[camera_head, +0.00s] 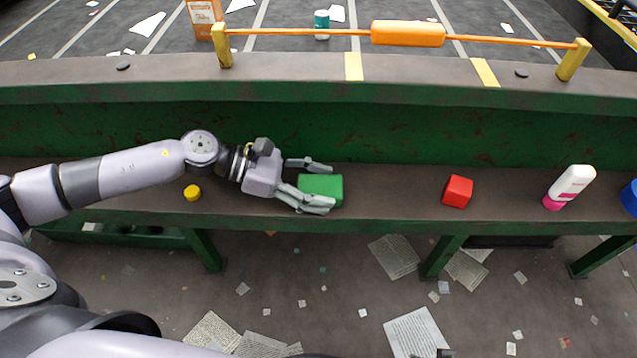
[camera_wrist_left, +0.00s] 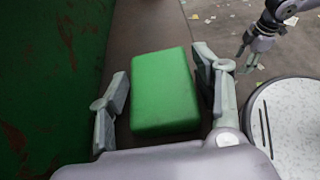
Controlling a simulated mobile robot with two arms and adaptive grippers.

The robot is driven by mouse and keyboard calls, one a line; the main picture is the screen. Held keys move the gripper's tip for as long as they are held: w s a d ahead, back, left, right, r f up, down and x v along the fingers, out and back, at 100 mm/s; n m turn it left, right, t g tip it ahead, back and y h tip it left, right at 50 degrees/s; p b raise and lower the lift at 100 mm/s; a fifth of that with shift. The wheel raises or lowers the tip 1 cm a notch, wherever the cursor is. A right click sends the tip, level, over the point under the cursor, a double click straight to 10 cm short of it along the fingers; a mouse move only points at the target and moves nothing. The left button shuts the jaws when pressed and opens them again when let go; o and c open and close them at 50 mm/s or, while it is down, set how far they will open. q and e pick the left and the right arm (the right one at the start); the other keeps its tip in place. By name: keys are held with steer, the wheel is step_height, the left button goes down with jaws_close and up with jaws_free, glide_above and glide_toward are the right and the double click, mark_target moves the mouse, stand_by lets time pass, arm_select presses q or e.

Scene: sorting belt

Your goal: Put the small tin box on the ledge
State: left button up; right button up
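A small green box (camera_head: 321,187), which I take to be the tin box, lies on the brown lower shelf. My left gripper (camera_head: 325,186) is open around it, with one finger on either side. The brown upper ledge (camera_head: 290,72) runs above the green back wall. My right gripper (camera_wrist_left: 256,50) shows small in the left wrist view, away from the shelf; its opening is unclear.
On the lower shelf are a yellow cylinder (camera_head: 192,192), a red cube (camera_head: 457,191), a white and pink bottle (camera_head: 570,187) and a blue object (camera_head: 629,197). An orange rail (camera_head: 408,34) spans the back of the upper ledge. The shelf between green box and red cube is clear.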

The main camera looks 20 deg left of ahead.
arm_select(q)
steer(key=shift+o, duration=0.8)
arm_select(e)
steer(key=shift+f, duration=0.1)
arm_select(q)
steer(key=shift+r, duration=0.1)
steer(key=shift+s+a, duration=0.1)
steer(key=shift+a, duration=0.35)
steer(key=b+v, duration=0.1)
steer(key=v, duration=0.8)
steer(key=shift+s+a+r, duration=0.1)
steer(key=shift+a+r, duration=0.1)
steer(key=shift+a, duration=0.1)
steer(key=shift+s+a+r, duration=0.2)
steer(key=shift+a+r, duration=0.2)
steer(key=shift+a, duration=0.2)
arm_select(e)
steer(key=shift+w+r, duration=0.2)
steer(key=shift+r, duration=0.85)
steer(key=shift+w+r, duration=0.15)
steer(key=shift+r, duration=0.85)
steer(key=shift+s, duration=0.1)
